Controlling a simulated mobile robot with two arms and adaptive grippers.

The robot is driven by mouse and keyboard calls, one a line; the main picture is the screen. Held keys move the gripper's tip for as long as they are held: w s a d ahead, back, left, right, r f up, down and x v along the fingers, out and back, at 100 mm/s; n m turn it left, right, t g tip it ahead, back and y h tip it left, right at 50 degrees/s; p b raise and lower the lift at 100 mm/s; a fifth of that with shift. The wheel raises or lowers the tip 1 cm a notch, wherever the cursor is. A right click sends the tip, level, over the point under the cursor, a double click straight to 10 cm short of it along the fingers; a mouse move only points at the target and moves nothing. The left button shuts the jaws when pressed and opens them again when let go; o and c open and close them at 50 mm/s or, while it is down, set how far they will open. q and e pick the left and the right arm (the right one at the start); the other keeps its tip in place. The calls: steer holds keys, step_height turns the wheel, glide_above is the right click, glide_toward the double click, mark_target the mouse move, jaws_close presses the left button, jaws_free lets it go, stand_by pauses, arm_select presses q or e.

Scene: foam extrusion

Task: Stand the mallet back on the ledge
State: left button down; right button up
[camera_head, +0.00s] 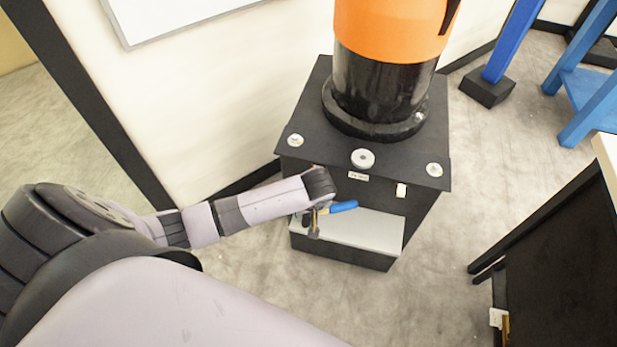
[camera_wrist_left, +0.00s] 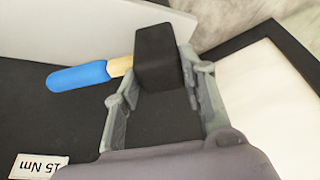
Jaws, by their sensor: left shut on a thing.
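The mallet has a black block head (camera_wrist_left: 158,57) and a blue handle with a short bare wood part. In the head view its blue handle (camera_head: 343,207) points right and lies nearly level. My left gripper (camera_head: 313,222) is shut on the mallet's head, which sits between its fingers (camera_wrist_left: 160,85) in the left wrist view. The light grey ledge (camera_head: 370,235) juts from the front of the black pedestal. The gripper and mallet are in front of the pedestal, over the ledge's left part in the picture. Whether the mallet touches the ledge cannot be told. My right gripper is not in view.
The black pedestal (camera_head: 300,110) carries an orange and black robot base (camera_head: 385,80). A small label (camera_wrist_left: 38,166) is on its dark face. A dark cabinet (camera_head: 565,260) stands at right, blue frames (camera_head: 590,100) behind. The floor between is clear.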

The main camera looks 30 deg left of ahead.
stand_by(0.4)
arm_select(q)
steer(key=shift+f+b, duration=0.5)
steer(key=shift+f, duration=0.6)
steer(key=c, duration=0.9)
jaws_free()
steer(key=shift+c, duration=0.2)
steer(key=v, duration=1.2)
